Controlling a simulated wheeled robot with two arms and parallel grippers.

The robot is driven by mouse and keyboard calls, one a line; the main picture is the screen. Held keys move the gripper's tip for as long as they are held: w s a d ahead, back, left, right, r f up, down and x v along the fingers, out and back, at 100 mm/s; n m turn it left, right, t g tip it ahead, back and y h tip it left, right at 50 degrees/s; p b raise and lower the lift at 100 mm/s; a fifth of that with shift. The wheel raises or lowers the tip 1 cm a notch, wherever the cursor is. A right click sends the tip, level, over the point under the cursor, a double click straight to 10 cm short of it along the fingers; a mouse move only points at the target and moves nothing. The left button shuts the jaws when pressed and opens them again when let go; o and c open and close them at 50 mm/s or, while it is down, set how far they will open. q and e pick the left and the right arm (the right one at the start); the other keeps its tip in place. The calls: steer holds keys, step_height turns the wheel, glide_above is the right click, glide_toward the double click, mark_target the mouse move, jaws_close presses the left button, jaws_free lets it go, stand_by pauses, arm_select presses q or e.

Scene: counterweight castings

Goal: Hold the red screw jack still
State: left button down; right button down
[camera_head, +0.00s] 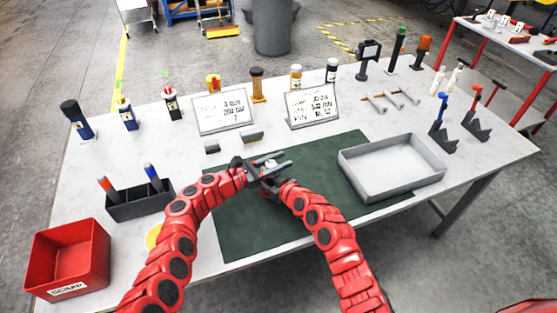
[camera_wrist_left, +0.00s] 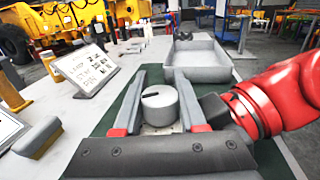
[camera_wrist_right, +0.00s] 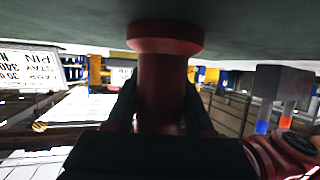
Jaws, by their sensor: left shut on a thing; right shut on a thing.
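The red screw jack (camera_wrist_right: 165,75) shows in the right wrist view, which is upside down. Its flared foot meets the dark surface at the top of that picture. My right gripper (camera_wrist_right: 165,108) is shut on its red body. In the left wrist view my left gripper (camera_wrist_left: 160,76) is shut on a pale grey round head (camera_wrist_left: 160,103) with a dark line on top. In the head view my left gripper (camera_head: 270,160) and right gripper (camera_head: 268,178) meet over the green mat (camera_head: 250,225). They hide most of the jack there, so how the head joins the red body is hidden.
A grey tray (camera_head: 393,183) stands right of the grippers. Two sign boards (camera_head: 222,111) and (camera_head: 312,105), with small grey blocks (camera_head: 252,136) before the left one, stand behind. A black holder (camera_head: 140,205) and red scrap bin (camera_head: 65,285) are at left. The front mat is clear.

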arm_select(q)
steer(key=shift+s+d+f+m+g+h, duration=0.3)
steer(key=shift+s+f+m+g, duration=0.15)
steer(key=shift+g, duration=0.45)
steer(key=shift+s+d+f+m+g+h, duration=0.15)
steer(key=shift+s+f+m+g+h, duration=0.15)
steer(key=shift+m+g, duration=0.45)
steer(key=shift+w+r+g, duration=0.15)
steer(key=shift+r+g, duration=0.2)
steer(key=shift+r, duration=0.4)
steer(key=c, duration=0.8)
jaws_free()
steer(key=o, duration=0.3)
steer(key=shift+w+a, duration=0.1)
steer(key=shift+w, duration=0.05)
steer(key=shift+o, duration=0.2)
steer(key=shift+a, duration=0.15)
steer(key=shift+w+a, duration=0.1)
steer(key=shift+a, duration=0.25)
steer(key=v, duration=1.1)
steer(key=shift+s, duration=0.2)
